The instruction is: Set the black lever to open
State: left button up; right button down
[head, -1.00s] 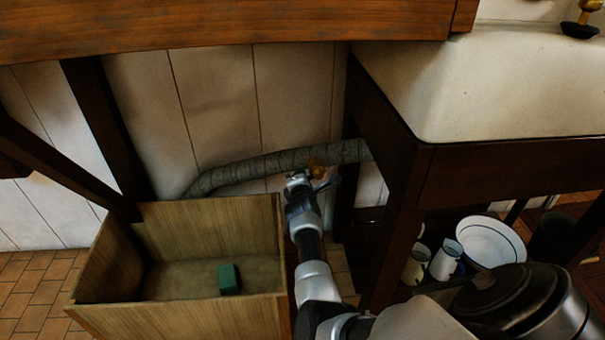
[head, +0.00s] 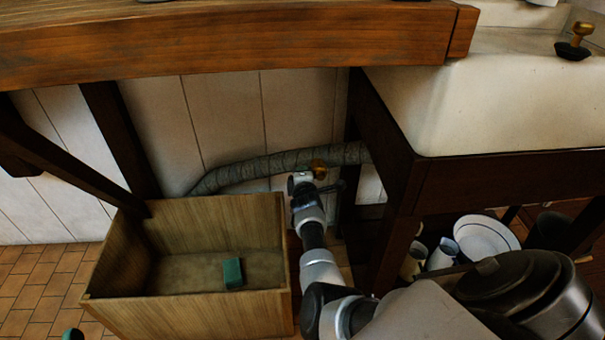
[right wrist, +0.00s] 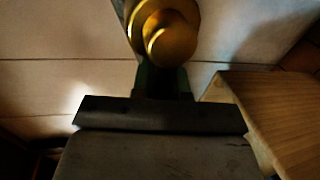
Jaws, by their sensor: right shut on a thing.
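A brass valve fitting (head: 319,168) sits on the grey wrapped pipe (head: 255,168) along the wall. It also shows at the top of the right wrist view (right wrist: 168,35). Below the brass there, a dark lever part (right wrist: 163,80) runs down to my right gripper (right wrist: 160,112). My right gripper (head: 300,184) in the head view is right beside the brass fitting and is shut on the lever. The gripper hides most of the lever, so its exact angle cannot be told.
A wooden box (head: 190,310) stands just left of my right arm, with a green block (head: 233,273) inside. The sink (head: 490,110) and its dark frame (head: 400,210) are close on the right. A thick wooden beam (head: 220,45) crosses above. Crockery (head: 485,240) stands under the sink.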

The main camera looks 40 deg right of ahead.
pick_arm(q)
jog(key=shift+f, duration=0.15)
pick_arm(e)
jog(key=c, duration=1.1)
grip_release()
jog(key=shift+a, duration=0.1)
